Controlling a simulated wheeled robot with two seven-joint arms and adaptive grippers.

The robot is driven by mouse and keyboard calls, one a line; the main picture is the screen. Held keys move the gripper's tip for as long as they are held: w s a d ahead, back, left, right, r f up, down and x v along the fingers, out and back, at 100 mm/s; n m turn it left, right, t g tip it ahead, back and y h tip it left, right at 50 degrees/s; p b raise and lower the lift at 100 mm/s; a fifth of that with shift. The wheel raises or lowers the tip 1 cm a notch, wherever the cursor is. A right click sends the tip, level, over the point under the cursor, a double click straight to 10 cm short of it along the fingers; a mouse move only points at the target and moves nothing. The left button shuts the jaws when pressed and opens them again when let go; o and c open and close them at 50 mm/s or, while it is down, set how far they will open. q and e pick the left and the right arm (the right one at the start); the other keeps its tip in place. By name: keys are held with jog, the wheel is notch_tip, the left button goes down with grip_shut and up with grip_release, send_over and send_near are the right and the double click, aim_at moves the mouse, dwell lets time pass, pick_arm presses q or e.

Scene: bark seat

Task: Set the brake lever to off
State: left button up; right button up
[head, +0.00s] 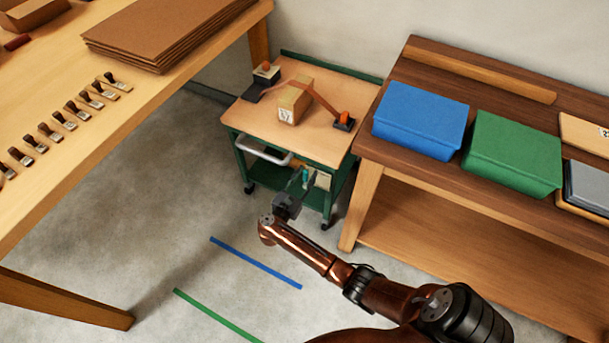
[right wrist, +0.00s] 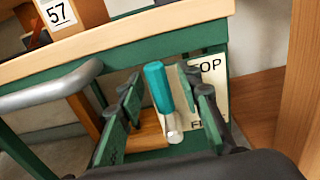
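The brake lever, a teal grip on a pale metal stem (right wrist: 157,86), stands on the front of the green cart (head: 240,158) below its wooden top. It leans slightly to the left in the right wrist view. A cream plate (right wrist: 211,88) behind it carries partly hidden lettering, "OP" above and "F" below. My right gripper (right wrist: 160,92) is open, with a finger on each side of the lever and visible gaps between. In the head view the right gripper (head: 297,186) is in front of the cart's lower part. My left gripper is out of view.
A strapped box (head: 292,104) sits on the cart top. The cart's push handle (head: 264,150) is left of my gripper. A bench (head: 400,166) with blue and green bins stands at right, a worktable (head: 130,108) at left. Blue and green floor stripes lie in front.

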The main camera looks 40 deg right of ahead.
jog(key=shift+c, duration=0.6)
grip_shut()
